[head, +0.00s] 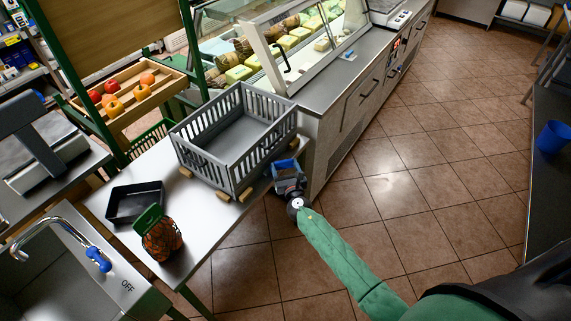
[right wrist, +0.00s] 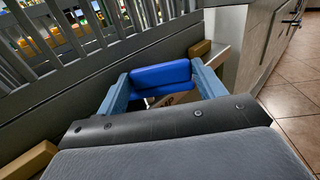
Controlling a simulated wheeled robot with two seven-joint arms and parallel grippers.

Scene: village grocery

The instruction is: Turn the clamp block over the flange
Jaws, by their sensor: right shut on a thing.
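The grey slatted crate (head: 232,140) stands on the steel table, with small wooden clamp blocks along its lower edge, such as the near one (head: 222,197). My right gripper (head: 286,168) is at the crate's right corner, by the table edge. Another wooden block (right wrist: 200,48) sits just beyond the fingers, and one more (right wrist: 28,160) is at lower left. I cannot make out the flange.
A black tray (head: 134,203) and a netted orange-brown item with a green top (head: 161,236) stand on the table left of the crate. A glass-fronted counter (head: 340,90) rises close behind my gripper. The tiled floor (head: 390,190) to the right is clear.

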